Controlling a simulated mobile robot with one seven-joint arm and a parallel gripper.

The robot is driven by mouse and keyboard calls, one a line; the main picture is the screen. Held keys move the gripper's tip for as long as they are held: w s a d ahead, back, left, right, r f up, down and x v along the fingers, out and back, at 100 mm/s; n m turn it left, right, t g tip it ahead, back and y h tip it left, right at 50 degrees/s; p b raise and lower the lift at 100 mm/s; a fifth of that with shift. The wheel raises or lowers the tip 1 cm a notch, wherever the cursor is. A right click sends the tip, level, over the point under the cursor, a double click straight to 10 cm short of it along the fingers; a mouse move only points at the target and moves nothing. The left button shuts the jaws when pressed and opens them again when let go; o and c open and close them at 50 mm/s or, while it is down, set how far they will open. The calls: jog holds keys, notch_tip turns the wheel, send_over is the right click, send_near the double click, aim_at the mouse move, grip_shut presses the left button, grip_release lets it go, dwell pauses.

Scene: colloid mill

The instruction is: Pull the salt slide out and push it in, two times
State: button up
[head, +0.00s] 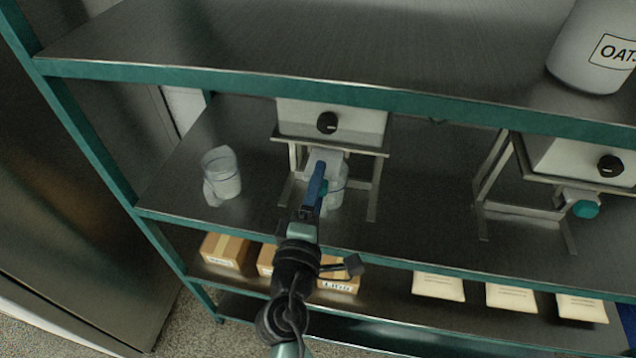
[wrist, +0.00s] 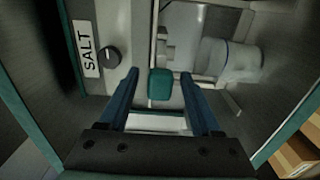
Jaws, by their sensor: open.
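The salt dispenser is a pale box (head: 345,117) with a black knob on a metal stand; its SALT label (wrist: 88,48) reads in the wrist view. The salt slide ends in a teal handle (wrist: 160,85) under the box. My gripper (wrist: 158,78) is open, with one blue finger on each side of the handle; dark gaps show between handle and fingers. In the head view my gripper (head: 318,172) reaches in below the box and hides most of the slide. How far out the slide stands I cannot tell.
A clear jug (head: 338,190) stands under the dispenser, behind my gripper; another clear container (head: 221,174) stands to the left. A second dispenser (head: 590,160) with a teal handle (head: 586,209) is at right. Shelf edges (head: 400,103) run above and below. Boxes (head: 226,250) sit lower.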

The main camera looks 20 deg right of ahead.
grip_shut()
dwell(0.3)
dwell(1.1)
